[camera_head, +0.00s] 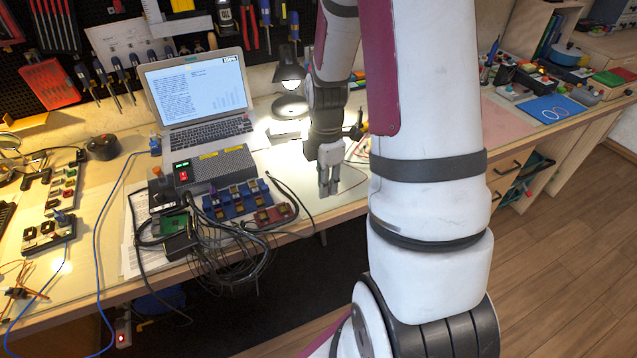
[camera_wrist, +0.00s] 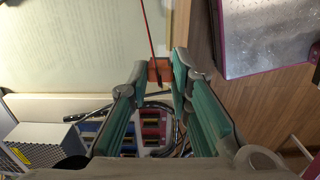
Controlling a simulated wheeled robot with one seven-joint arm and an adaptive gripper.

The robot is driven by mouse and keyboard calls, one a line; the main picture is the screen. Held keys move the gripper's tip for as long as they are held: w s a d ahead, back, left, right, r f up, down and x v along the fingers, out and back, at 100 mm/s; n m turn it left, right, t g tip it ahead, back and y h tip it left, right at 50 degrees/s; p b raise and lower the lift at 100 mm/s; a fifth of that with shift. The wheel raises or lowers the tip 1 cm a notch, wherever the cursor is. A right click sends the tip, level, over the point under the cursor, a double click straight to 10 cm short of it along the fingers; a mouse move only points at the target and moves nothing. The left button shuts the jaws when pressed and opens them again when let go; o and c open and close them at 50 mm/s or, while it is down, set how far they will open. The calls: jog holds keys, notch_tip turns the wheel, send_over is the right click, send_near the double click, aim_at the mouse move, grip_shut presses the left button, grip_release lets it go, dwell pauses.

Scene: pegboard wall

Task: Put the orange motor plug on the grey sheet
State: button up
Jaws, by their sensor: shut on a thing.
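My gripper (camera_head: 329,186) points down over the front part of the bench, to the right of the connector blocks. In the wrist view my gripper (camera_wrist: 165,76) is shut on the orange motor plug (camera_wrist: 158,68), which sits between the fingertips. A thin red-and-dark cable runs up from the plug. The plug cannot be made out in the head view. The pale grey sheet (camera_wrist: 70,45) fills the upper left of the wrist view, and it also shows under my gripper in the head view (camera_head: 347,183). I cannot tell whether the plug touches the sheet.
Blue connector blocks (camera_head: 236,198) and a red one (camera_head: 270,216) lie left of my gripper with tangled black cables. A grey power box (camera_head: 215,169) and a laptop (camera_head: 203,100) stand behind. A lamp (camera_head: 290,82) stands further back. The bench's front edge is close.

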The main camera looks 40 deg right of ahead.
jog(key=w, duration=0.2)
jog(key=w+d, duration=0.1)
jog(key=w, duration=0.1)
jog(key=shift+d+f, duration=0.1)
jog(key=shift+f, duration=1.85)
jog(key=shift+f+b, duration=0.15)
jog(key=shift+b, duration=0.15)
jog(key=o, duration=0.8)
